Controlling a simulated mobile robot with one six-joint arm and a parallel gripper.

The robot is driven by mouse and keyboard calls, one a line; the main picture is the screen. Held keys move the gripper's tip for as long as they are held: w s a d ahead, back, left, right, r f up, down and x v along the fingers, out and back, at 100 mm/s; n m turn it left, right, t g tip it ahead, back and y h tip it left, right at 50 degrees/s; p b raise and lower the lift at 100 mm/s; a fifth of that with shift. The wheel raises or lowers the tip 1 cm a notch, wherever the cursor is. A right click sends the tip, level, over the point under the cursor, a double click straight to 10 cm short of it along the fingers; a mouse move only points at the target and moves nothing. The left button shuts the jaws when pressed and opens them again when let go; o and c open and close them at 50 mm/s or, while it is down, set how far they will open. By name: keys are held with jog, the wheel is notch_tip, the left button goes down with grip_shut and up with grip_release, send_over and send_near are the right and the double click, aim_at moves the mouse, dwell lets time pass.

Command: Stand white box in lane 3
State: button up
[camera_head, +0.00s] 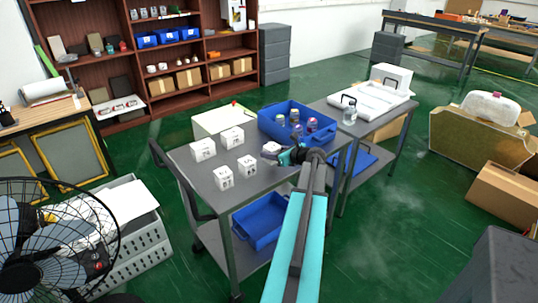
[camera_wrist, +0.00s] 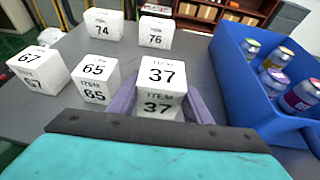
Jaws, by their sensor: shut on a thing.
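A white box printed "ITEM 37" (camera_wrist: 162,82) is between the pale purple fingers of my gripper (camera_wrist: 160,102), which is shut on it. In the head view, the held box (camera_head: 271,147) is at the tip of my gripper (camera_head: 278,153), over the right part of the grey table. Its number shows on the top and the near side. I cannot tell if its underside touches the table. Other white boxes stand to its left: 65 (camera_wrist: 95,78), 67 (camera_wrist: 38,70), 74 (camera_wrist: 104,24) and 76 (camera_wrist: 156,32). I cannot make out a lane marked 3.
A blue bin (camera_head: 297,122) with several small bottles stands close to the right of the held box. A second table (camera_head: 333,108) adjoins on the right, with a clear jar (camera_head: 350,114). A brown shelf (camera_head: 144,60) stands behind. The table's front right is clear.

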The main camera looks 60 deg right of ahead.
jog(key=shift+w+d, duration=0.1)
jog(key=shift+w, duration=0.05)
jog(key=shift+w+d, duration=0.25)
jog(key=shift+w, duration=0.1)
jog(key=shift+w+d+f+p, duration=0.1)
jog(key=shift+w+d+p, duration=0.35)
jog(key=shift+w, duration=0.4)
notch_tip(320, 180, down, 2)
jog(key=shift+f, duration=0.1)
jog(key=shift+s+f+p, duration=0.1)
jog(key=shift+f+p, duration=0.4)
jog(key=shift+p, duration=0.1)
jog(key=shift+f, duration=0.2)
jog(key=o, duration=1.1)
jog(key=shift+b, duration=0.4)
